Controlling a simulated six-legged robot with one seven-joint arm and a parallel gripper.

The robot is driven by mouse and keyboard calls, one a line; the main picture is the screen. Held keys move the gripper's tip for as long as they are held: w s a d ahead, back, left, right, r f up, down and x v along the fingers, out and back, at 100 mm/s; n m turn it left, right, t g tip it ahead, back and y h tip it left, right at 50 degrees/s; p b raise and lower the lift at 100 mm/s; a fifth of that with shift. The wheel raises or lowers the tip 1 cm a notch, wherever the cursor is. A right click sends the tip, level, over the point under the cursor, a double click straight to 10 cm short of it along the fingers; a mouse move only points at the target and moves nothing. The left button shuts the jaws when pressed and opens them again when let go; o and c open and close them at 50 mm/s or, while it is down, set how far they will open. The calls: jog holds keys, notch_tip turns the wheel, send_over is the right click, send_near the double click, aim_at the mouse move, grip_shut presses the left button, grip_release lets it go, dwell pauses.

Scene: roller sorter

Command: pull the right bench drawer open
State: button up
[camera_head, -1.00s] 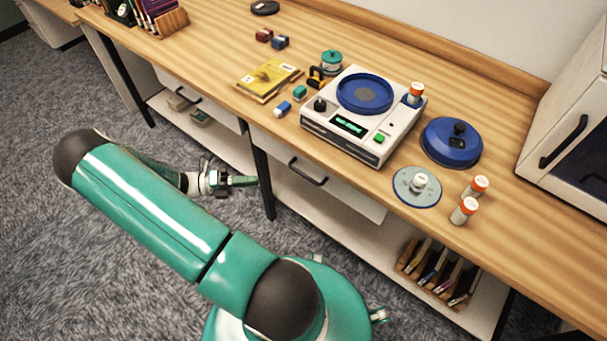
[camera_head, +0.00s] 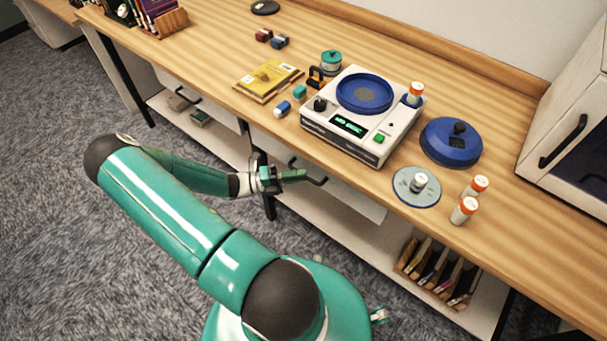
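The right bench drawer (camera_head: 352,197) has a white front under the wooden bench top, below the white machine. Its dark bar handle (camera_head: 317,181) is partly covered by my gripper. My gripper (camera_head: 303,175) is at the handle's left part in the picture, its green fingers pointing right. I cannot tell whether the fingers touch the handle or only overlap it in this view, nor whether they are apart. The drawer looks shut or nearly so. The left drawer's dark handle (camera_head: 187,97) shows farther left.
The bench top (camera_head: 480,85) carries a white machine with a blue dish (camera_head: 364,93), a blue lid (camera_head: 451,142), a disc (camera_head: 408,197) and orange-capped bottles (camera_head: 465,210). A dark bench leg (camera_head: 270,203) stands close to my gripper. A wooden rack (camera_head: 440,275) sits on the lower shelf.

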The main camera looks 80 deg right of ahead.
jog(key=shift+x, duration=0.95)
grip_shut()
jog(key=shift+w+a, duration=0.1)
jog(key=shift+a, duration=0.05)
